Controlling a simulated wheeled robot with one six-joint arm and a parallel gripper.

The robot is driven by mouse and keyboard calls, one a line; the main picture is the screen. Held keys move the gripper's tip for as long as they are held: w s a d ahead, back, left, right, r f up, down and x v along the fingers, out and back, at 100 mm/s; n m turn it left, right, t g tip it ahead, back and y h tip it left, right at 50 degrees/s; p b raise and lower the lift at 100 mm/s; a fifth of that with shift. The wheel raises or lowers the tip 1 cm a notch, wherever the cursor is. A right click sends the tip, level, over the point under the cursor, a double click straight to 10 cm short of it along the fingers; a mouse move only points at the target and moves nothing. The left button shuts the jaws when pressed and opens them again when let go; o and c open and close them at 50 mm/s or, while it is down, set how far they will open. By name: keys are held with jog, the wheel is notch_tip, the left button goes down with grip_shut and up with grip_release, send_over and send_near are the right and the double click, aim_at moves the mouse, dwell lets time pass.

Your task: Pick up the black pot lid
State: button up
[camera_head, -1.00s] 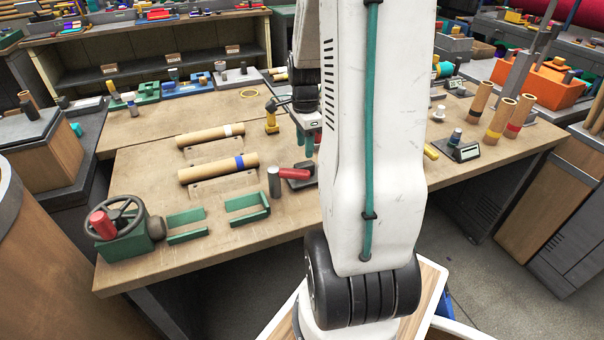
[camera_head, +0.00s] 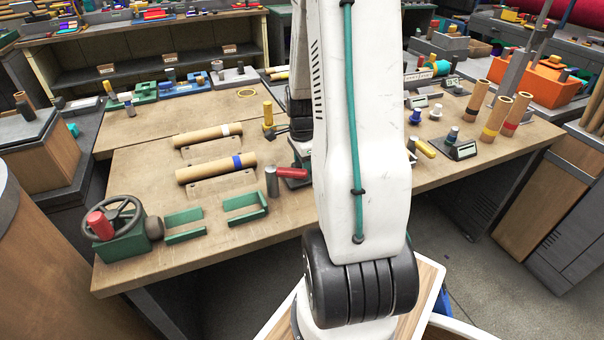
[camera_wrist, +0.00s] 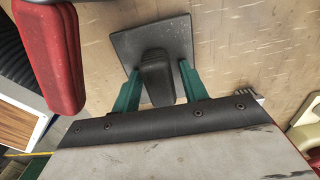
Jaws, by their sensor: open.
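In the wrist view, a dark grey square plate (camera_wrist: 126,44) with a black block-shaped knob (camera_wrist: 156,72) lies on the wooden table; it seems to be the black pot lid. My gripper (camera_wrist: 160,68) is open, with one green finger on each side of the knob. Small gaps seem to show between fingers and knob. In the head view, my arm hides the gripper's fingers, and I cannot make out the lid there.
A red-handled thing (camera_wrist: 44,52) is close on the left in the wrist view; its red handle also shows in the head view (camera_head: 292,173). Two cardboard rolls lie on the table (camera_head: 228,228), left of my arm. Upright tubes (camera_head: 497,118) stand on the right.

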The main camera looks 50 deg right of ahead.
jog(key=shift+f, duration=0.15)
jog(key=shift+a, duration=0.1)
grip_shut()
jog(key=shift+r, duration=1)
jog(key=shift+r, duration=0.15)
jog(key=shift+w+r, duration=0.1)
jog(key=shift+r, duration=2.35)
